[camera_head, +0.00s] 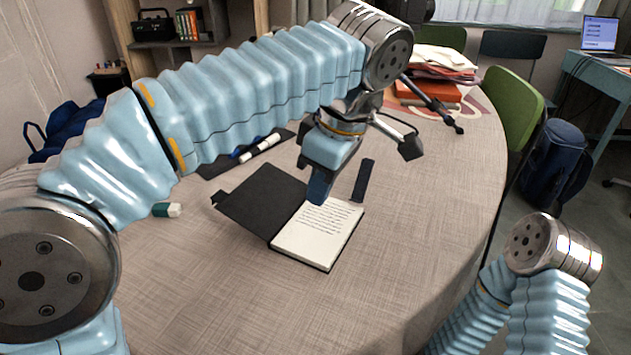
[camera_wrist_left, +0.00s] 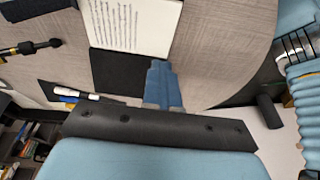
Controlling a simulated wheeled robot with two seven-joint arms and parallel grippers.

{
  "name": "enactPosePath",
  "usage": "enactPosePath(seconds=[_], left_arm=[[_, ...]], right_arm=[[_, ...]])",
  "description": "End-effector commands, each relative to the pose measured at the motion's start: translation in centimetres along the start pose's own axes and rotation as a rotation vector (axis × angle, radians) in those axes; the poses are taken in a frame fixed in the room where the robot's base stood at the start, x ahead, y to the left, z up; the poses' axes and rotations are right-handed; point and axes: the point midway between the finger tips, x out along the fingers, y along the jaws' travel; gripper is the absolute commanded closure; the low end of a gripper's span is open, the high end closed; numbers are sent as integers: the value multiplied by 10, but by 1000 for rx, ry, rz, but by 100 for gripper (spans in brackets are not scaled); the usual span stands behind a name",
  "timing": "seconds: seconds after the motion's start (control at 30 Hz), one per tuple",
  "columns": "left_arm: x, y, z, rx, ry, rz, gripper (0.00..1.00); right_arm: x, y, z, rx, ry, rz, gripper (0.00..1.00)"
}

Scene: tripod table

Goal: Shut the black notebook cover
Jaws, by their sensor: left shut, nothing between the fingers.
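The black notebook lies open on the table, its black cover (camera_head: 262,203) spread flat to the left and its printed white page (camera_head: 318,236) on the right. In the left wrist view the page (camera_wrist_left: 135,25) is at the top and the cover (camera_wrist_left: 118,72) is below it. My left gripper (camera_head: 319,190) points down over the notebook, near the upper part of the page and cover. Its blue fingers are shut and empty; they also show in the left wrist view (camera_wrist_left: 160,72) beside the cover. I cannot tell whether they touch the notebook. My right gripper is out of view.
A black strip (camera_head: 363,180) lies right of the notebook. A white marker (camera_head: 260,147) on a dark mat lies behind it, and a green-and-white eraser (camera_head: 167,210) lies left. Papers and an orange book (camera_head: 428,91) are at the back right. The front tabletop is clear.

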Motion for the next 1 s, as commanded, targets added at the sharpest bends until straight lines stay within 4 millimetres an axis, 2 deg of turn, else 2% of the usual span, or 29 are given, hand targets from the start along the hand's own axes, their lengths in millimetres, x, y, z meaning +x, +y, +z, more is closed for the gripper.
enactPosePath(seconds=[0.23, 1.0], left_arm=[[7, 0, 13, 1, 0, 1, 100], [19, 0, 34, 0, 0, 0, 100]], right_arm=[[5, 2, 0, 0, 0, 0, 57], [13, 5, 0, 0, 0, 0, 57]])
